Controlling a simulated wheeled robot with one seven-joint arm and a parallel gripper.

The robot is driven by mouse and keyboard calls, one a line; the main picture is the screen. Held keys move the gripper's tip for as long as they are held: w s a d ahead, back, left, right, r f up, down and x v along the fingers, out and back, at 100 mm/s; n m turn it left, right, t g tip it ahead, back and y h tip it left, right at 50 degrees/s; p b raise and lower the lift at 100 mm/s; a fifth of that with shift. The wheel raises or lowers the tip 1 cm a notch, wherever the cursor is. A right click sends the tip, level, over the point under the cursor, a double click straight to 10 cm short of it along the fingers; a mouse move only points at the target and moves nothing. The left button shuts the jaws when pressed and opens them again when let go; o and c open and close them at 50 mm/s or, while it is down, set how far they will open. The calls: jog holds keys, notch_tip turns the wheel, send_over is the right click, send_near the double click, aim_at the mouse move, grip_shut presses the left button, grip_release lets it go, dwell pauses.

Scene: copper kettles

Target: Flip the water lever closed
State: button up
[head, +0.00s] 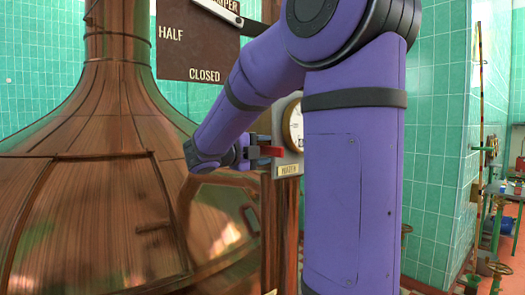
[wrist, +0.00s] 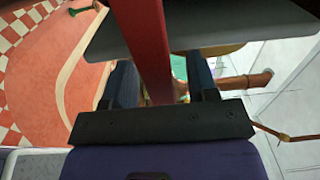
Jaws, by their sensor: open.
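The red water lever (head: 270,151) juts out at the side of a gauge panel with a "WATER" plate (head: 289,170). In the wrist view the lever (wrist: 148,42) is a long red bar running between the two fingers. My gripper (head: 255,152) is at the lever in the head view; in the wrist view my gripper (wrist: 160,80) is open, with one finger on each side of the bar. I cannot tell whether a finger touches it. My arm hides the panel's right part.
A large copper kettle (head: 90,200) fills the left. A round white gauge (head: 294,125) sits on the panel, partly hidden. Green tiled wall (head: 435,140) stands behind, with pipes and a valve wheel at the right.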

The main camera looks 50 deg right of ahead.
jog(key=v, duration=1)
jog(key=shift+a, duration=0.4)
jog(key=s+a+f+m+t+y, duration=0.2)
jog(key=s+a+f+m+y, duration=0.3)
jog(key=m, duration=0.4)
jog(key=s+a+f+m+t+y, duration=0.2)
jog(key=s+f+m+y, duration=0.35)
jog(key=m, duration=0.25)
jog(key=s+a+f+m+t+y, duration=0.1)
jog(key=s+a+m+t+y, duration=0.1)
jog(key=a+m, duration=0.3)
jog(key=s+a+f+m+t+y, duration=0.1)
jog(key=a+m+y, duration=0.4)
jog(key=m, duration=0.6)
jog(key=s+a+t, duration=0.1)
jog(key=t, duration=0.1)
jog(key=shift+s+t, duration=0.35)
jog(key=shift+t, duration=0.05)
jog(key=shift+d+r, duration=0.1)
